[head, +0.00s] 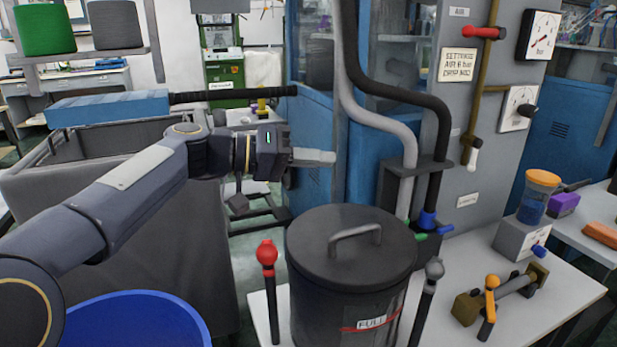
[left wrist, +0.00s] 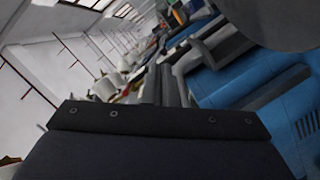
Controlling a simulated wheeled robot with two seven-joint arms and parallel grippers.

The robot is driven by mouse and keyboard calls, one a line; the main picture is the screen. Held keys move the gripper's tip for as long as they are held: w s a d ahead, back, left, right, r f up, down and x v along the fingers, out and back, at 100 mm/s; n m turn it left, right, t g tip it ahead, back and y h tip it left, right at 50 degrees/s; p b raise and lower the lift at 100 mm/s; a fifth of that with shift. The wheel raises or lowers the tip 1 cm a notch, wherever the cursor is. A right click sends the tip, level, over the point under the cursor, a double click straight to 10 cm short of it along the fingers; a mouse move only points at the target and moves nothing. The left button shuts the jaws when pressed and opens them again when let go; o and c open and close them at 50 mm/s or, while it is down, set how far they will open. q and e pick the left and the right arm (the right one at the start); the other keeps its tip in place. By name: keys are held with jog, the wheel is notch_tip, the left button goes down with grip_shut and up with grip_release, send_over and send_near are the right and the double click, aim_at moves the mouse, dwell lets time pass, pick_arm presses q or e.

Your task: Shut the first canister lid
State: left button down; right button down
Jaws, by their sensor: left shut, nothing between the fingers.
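A dark grey canister (head: 350,310) with a "FULL" label stands on the white table, the only large one in view. Its round lid (head: 320,235) with a bar handle (head: 355,238) lies on top and looks level; I cannot tell whether it is latched. My left gripper (head: 328,157) is shut and empty, pointing right in the air above and behind the lid, apart from it. Its fingers also show in the left wrist view (left wrist: 168,85). The right gripper is not in view.
A red-knobbed lever (head: 267,255) and a grey-knobbed lever (head: 434,270) flank the canister. Grey and black hoses (head: 408,95) run down behind it. A jar with an orange top (head: 532,205) and an orange-knobbed valve (head: 492,284) stand right. A blue tub (head: 135,320) is front left.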

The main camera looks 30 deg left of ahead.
pick_arm(q)
jog(key=shift+s+d+f+m+y+b, duration=0.3)
jog(key=shift+s+d+f+m+b, duration=1.05)
jog(key=shift+b, duration=1.4)
jog(key=shift+w+d, duration=0.1)
jog(key=p+v, duration=0.1)
jog(key=v, duration=0.7)
jog(key=shift+d+f, duration=0.1)
jog(key=shift+d, duration=0.05)
